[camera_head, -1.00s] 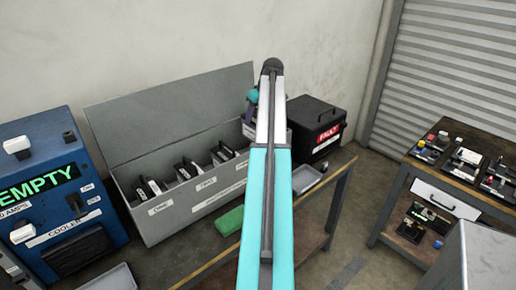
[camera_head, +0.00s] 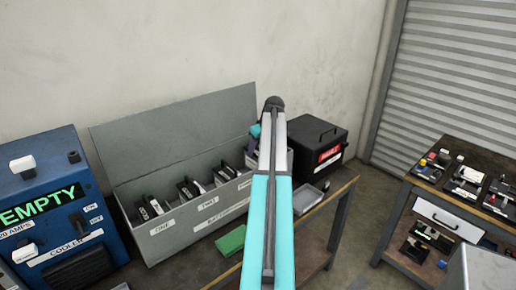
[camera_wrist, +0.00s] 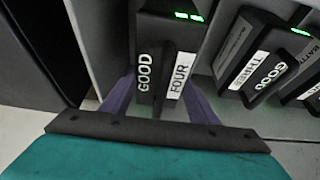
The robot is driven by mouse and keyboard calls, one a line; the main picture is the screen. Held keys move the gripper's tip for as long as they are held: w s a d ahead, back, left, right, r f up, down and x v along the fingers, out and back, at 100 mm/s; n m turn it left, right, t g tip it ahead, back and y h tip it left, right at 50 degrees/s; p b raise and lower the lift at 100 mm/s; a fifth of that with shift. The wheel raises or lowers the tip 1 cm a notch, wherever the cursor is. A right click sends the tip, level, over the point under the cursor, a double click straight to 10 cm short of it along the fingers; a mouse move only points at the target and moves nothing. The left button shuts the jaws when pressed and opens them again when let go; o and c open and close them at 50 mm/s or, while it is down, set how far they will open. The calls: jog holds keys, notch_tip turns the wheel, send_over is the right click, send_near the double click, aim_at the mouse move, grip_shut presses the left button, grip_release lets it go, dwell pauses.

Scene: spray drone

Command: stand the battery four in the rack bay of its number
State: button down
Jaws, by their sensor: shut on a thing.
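Battery four (camera_wrist: 178,75) is a dark block with white GOOD and FOUR labels and green lights on top. It stands between the two purple fingers of my gripper (camera_wrist: 160,98), which is shut on it. It is at the far right end of the long grey rack (camera_head: 190,238), beside battery three (camera_wrist: 262,72). I cannot tell whether its base rests on the bay floor. In the head view my arm hides battery four and most of the gripper; only a bit of purple and teal shows by the rack's right end.
Other batteries (camera_head: 152,207) stand in the rack, with its grey lid (camera_head: 180,135) raised behind. A black FAULT box (camera_head: 318,140) is to the right, a blue EMPTY charger (camera_head: 40,200) to the left. A green block (camera_head: 231,240) lies in front. A second table (camera_head: 465,205) stands right.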

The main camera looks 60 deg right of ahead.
jog(key=shift+r, duration=0.1)
jog(key=shift+f+p, duration=0.5)
jog(key=shift+f, duration=1.3)
jog(key=c, duration=0.7)
grip_release()
jog(key=shift+f, duration=0.15)
jog(key=shift+s, duration=0.1)
jog(key=shift+b+v, duration=1.2)
jog(key=shift+v, duration=4.85)
jog(key=shift+a, duration=0.1)
